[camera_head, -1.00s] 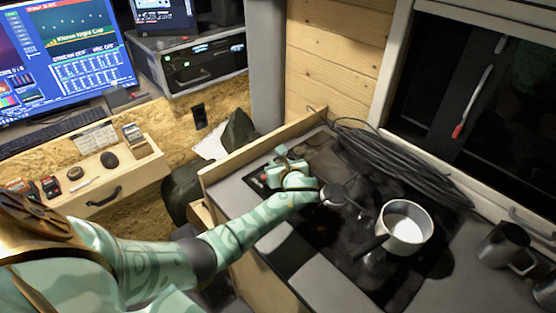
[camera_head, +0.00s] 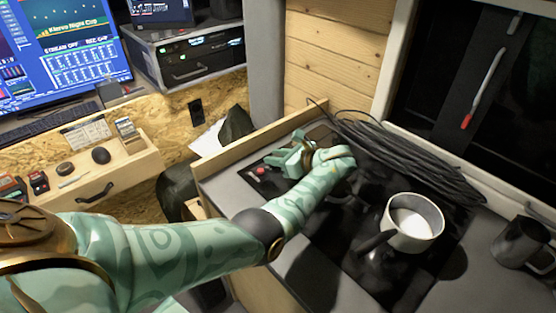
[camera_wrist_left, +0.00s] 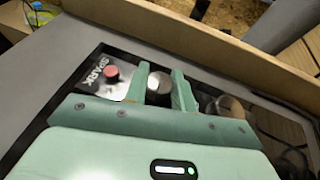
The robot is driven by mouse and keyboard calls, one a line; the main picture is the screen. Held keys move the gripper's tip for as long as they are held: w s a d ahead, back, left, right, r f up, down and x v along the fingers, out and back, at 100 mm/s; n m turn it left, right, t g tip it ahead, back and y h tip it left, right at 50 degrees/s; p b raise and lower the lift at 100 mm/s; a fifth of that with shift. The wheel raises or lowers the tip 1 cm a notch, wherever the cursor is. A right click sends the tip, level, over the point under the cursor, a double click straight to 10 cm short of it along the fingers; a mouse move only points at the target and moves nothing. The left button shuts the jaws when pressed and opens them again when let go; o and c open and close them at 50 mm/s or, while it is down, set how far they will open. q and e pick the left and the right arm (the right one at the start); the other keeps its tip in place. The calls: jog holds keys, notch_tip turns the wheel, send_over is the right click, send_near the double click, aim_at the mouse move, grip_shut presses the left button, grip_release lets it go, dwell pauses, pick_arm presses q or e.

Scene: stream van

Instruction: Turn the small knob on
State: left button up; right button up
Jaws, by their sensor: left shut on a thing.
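The small knob (camera_wrist_left: 158,83) is a silver round knob on the stove's dark control strip. In the left wrist view it sits between the two fingers of my left gripper (camera_wrist_left: 160,88), which is shut on it. In the head view my left gripper (camera_head: 283,160) is at the stove's far left corner, and the gripper and hand hide the knob. A red button (camera_wrist_left: 111,73) on a plate marked SPARK is just left of the gripper. The button also shows in the head view (camera_head: 260,170). My right gripper is not in view.
A larger round knob (camera_wrist_left: 228,105) is right of the gripper. A white pot (camera_head: 414,224) with a dark handle stands on the black stove. A coil of black cable (camera_head: 405,155) lies behind it. A wooden ledge (camera_head: 255,140) borders the counter. A dark mug (camera_head: 520,242) stands at right.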

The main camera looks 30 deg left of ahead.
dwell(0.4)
pick_arm(q)
jog(key=o, duration=1)
jog(key=v, duration=1.6)
jog(key=shift+d, duration=0.2)
